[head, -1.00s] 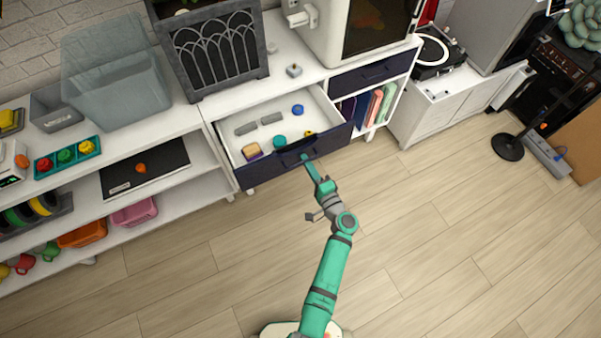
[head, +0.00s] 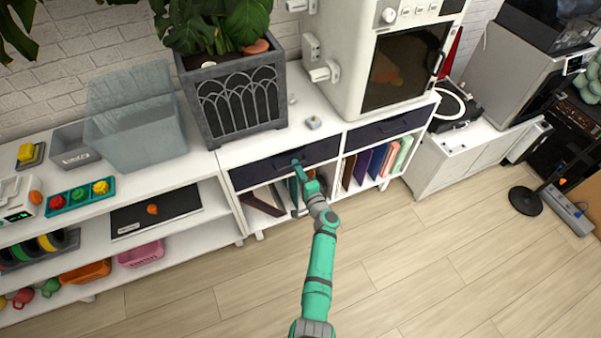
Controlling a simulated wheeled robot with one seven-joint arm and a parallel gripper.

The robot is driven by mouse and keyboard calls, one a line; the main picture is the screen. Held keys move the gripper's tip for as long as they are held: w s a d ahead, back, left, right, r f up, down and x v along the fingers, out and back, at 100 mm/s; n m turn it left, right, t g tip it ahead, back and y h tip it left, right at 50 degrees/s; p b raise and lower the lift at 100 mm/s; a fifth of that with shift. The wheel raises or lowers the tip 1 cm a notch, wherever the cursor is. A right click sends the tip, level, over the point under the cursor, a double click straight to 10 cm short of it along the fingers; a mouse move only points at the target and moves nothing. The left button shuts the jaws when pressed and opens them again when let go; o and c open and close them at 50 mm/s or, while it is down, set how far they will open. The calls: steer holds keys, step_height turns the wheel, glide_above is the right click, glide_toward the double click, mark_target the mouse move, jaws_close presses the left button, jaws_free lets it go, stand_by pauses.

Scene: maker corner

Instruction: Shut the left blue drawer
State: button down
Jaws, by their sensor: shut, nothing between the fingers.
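The left blue drawer (head: 262,170) is a dark navy front in the white cabinet under the planter. Its front now sits flush with the cabinet, and its inside is hidden. My gripper (head: 297,163) is shut and empty, with its tip at the drawer front, right of the middle. I cannot tell whether it still touches the front. My arm partly covers the shelf opening below.
The right blue drawer (head: 390,129) is shut, with books (head: 378,163) on the shelf under it. A grey planter (head: 236,103) and a white oven-like machine (head: 392,55) stand on top. The wooden floor (head: 440,265) in front is clear.

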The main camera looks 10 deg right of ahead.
steer(key=shift+w+a+r, duration=0.1)
steer(key=shift+w+a, duration=0.15)
steer(key=shift+w, duration=0.1)
steer(key=shift+a+r, duration=0.1)
steer(key=shift+a, duration=0.05)
steer(key=v, duration=1.4)
steer(key=shift+s+d, duration=0.3)
steer(key=shift+d, duration=0.05)
